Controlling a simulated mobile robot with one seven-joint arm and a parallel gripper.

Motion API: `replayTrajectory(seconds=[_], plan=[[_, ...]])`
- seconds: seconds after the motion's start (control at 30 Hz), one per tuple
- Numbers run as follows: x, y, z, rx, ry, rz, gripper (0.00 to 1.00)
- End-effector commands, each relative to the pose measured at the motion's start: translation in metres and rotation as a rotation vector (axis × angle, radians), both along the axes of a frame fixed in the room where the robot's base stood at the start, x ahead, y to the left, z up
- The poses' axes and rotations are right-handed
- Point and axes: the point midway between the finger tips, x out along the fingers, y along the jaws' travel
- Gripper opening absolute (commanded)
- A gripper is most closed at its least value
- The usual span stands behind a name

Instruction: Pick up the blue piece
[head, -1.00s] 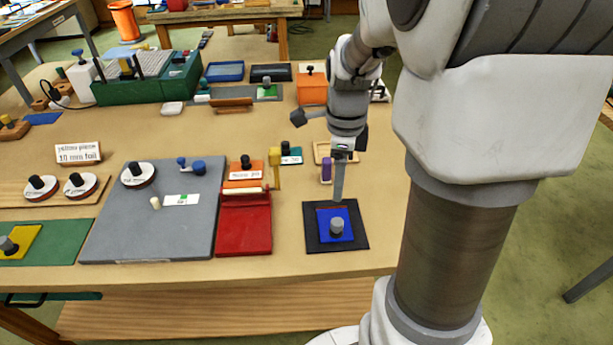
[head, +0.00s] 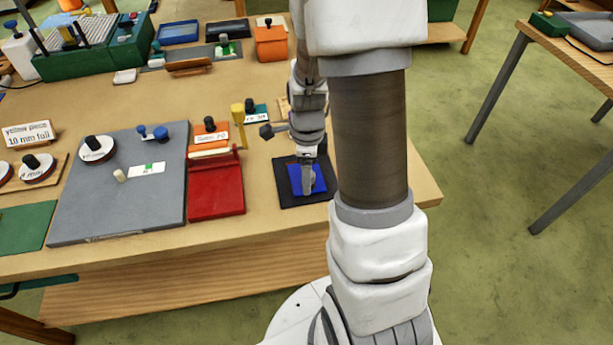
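The blue piece (head: 320,180) is a flat blue plate lying on a black mat (head: 290,201) near the table's front right. My gripper (head: 308,187) points down over the middle of the blue piece, with its fingers in front of where the grey knob stood. The knob is hidden or blends with the grey fingers. I cannot tell whether the fingers touch the knob or how far apart they are. The blue piece appears to lie flat on the mat.
A red tray (head: 216,190) with a roller stands left of the black mat. A yellow-topped post (head: 238,112) rises behind it. A large grey board (head: 110,200) lies further left. My own arm hides the table's right part. Bare table shows along the front edge.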

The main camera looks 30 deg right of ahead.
Motion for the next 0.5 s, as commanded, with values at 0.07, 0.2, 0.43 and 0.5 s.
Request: replayTrajectory(seconds=[0.07, 0.2, 0.43, 0.5], plan=[[-0.0003, -0.0001, -0.0030, 0.001, 0.001, -0.001, 0.74], [-0.0001, 0.0001, -0.0029, 0.000, 0.000, 0.000, 0.74], [0.0000, 0.0001, -0.0027, 0.000, 0.000, 0.000, 0.41], [0.0000, 0.0001, -0.0026, 0.000, 0.000, 0.000, 0.29]])
